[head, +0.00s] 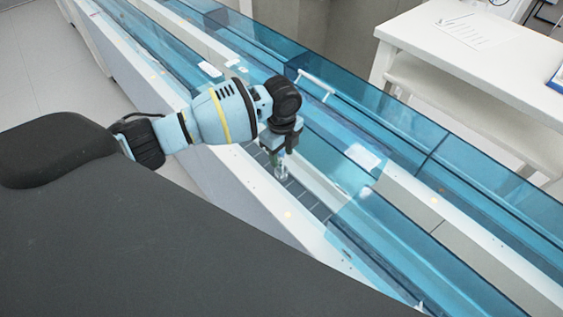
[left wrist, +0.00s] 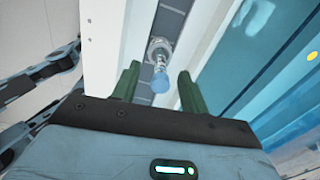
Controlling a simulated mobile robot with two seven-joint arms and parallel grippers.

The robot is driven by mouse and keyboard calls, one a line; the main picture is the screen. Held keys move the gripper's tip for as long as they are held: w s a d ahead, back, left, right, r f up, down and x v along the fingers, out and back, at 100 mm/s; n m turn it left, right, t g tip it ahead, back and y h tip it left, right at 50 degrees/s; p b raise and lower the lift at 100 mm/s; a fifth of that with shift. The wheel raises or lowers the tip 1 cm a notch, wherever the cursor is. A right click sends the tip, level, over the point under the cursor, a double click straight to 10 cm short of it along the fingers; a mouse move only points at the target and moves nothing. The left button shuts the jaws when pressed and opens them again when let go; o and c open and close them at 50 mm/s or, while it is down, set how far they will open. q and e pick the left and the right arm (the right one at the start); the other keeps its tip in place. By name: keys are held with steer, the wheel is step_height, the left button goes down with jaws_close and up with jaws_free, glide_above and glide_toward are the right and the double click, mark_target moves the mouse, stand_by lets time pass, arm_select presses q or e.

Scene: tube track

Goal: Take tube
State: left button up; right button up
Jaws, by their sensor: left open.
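The tube (left wrist: 159,72) stands on the dark track (left wrist: 172,22) in the left wrist view, with a blue lower part nearest the camera and a pale round holder at its other end. In the head view the tube (head: 281,172) shows as a small clear shape on the track just below my left gripper (head: 279,155). In the left wrist view my left gripper (left wrist: 159,88) is open, with one green finger on each side of the tube. Gaps show between the tube and both fingers. My right gripper is not in view.
Blue transparent covers (head: 455,175) run along the track, with an open gap where my left arm reaches in. White rails (head: 290,212) border the track closely. A white table (head: 480,50) with a paper sheet (head: 470,30) stands at the upper right.

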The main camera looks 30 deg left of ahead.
arm_select(q)
steer(key=c, duration=0.8)
steer(key=shift+c, duration=0.2)
step_height(320, 180, up, 9)
steer(key=shift+f+p, duration=0.2)
steer(key=shift+p, duration=0.1)
steer(key=shift+r, duration=0.7)
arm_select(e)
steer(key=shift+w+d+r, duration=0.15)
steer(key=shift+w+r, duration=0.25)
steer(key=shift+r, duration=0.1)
